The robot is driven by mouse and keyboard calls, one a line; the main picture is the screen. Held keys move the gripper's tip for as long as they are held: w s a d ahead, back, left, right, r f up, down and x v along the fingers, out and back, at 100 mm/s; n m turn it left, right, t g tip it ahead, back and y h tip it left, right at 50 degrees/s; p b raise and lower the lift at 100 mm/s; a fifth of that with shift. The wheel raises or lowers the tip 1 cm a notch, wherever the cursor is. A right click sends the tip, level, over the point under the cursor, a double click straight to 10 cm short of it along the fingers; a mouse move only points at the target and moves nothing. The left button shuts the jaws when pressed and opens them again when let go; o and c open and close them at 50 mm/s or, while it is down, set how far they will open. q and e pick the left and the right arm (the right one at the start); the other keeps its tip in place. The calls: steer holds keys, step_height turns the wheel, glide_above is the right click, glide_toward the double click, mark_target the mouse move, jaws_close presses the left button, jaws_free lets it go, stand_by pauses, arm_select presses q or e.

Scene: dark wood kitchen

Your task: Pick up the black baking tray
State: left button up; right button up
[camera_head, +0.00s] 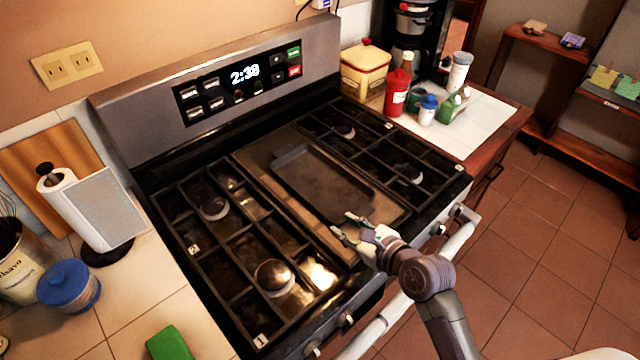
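The black baking tray (322,182) lies flat on the centre of the stove top, over a brownish flat panel (262,168) between the burner grates. It is a dark rectangle with a low rim. My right gripper (342,225) is at the tray's near end, close to its front edge. Its two fingers are apart, with nothing seen held between them. I cannot tell whether a finger touches the tray. My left gripper is not in view.
Black burner grates (225,235) flank the tray on both sides. The stove's front handle (380,318) runs below my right arm. A red bottle (397,92) and a yellow canister (364,72) stand on the right counter. A paper towel roll (85,205) stands on the left counter.

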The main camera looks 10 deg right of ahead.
glide_toward(313, 206)
steer(key=x, duration=0.4)
steer(key=shift+w+a+p, duration=0.2)
steer(key=shift+p, duration=0.1)
steer(key=shift+w+a+f, duration=0.15)
steer(key=shift+w+a, duration=0.05)
steer(key=shift+w, duration=0.2)
steer(key=p+x, duration=0.1)
steer(key=x, duration=0.3)
steer(key=shift+w+f, duration=0.2)
steer(key=shift+f, duration=0.05)
steer(key=shift+s, duration=0.1)
steer(key=shift+c, duration=1.1)
jaws_close()
steer(key=shift+r, duration=0.15)
